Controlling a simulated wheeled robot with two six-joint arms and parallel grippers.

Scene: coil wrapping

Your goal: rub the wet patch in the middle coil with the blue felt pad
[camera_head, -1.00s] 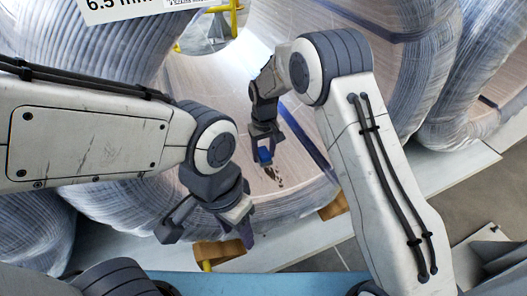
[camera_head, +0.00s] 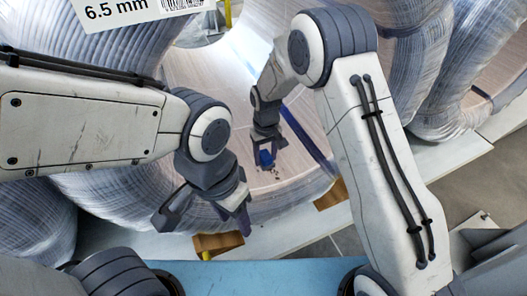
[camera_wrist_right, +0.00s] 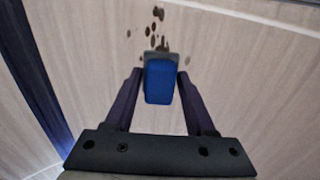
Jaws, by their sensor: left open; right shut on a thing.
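The blue felt pad (camera_head: 266,158) is held in my right gripper (camera_head: 267,150), inside the middle coil (camera_head: 205,75). In the right wrist view the pad (camera_wrist_right: 159,80) sits between the two dark fingers of the right gripper (camera_wrist_right: 160,85). The wet patch (camera_wrist_right: 155,32) shows there as several brown spots on the pale inner face, just beyond the pad's far end. In the head view only a few dark specks of the patch (camera_head: 276,170) show beside the pad. My left gripper (camera_head: 205,222) is open and empty, low in front of the coil.
Wrapped coils stand on both sides, one at the right (camera_head: 440,75). A white label (camera_head: 135,8) hangs at the top left. Wooden chocks (camera_head: 218,243) sit below the coil on a pale ledge. A blue strap (camera_wrist_right: 28,75) crosses the coil's inner face.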

